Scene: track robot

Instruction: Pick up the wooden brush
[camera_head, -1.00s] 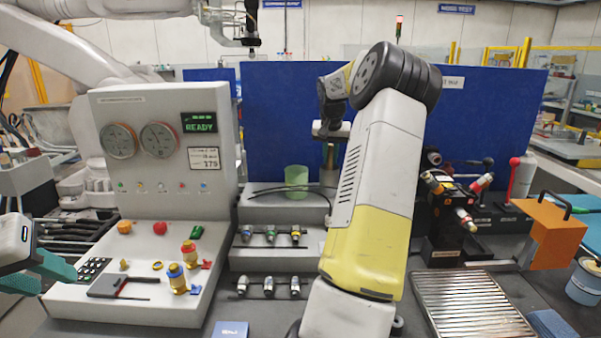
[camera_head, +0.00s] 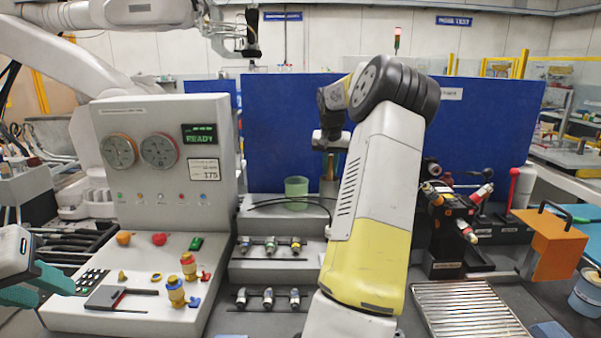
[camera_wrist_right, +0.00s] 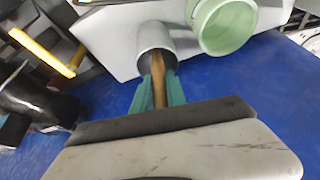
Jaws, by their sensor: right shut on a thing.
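The wooden brush (camera_wrist_right: 157,72) shows in the right wrist view as a brown handle. Its far end goes into a grey cylindrical holder (camera_wrist_right: 154,38), so that end is hidden. My right gripper (camera_wrist_right: 157,88) has its teal fingers shut on the handle, one on each side, close to the holder's mouth.
A green cup (camera_head: 296,187) stands close left of the holder; it also shows in the wrist view (camera_wrist_right: 228,25). A black cable (camera_head: 272,203) lies on the shelf. A gauge console (camera_head: 165,180) stands left. A tool turret (camera_head: 447,215) and metal grate (camera_head: 465,310) are right.

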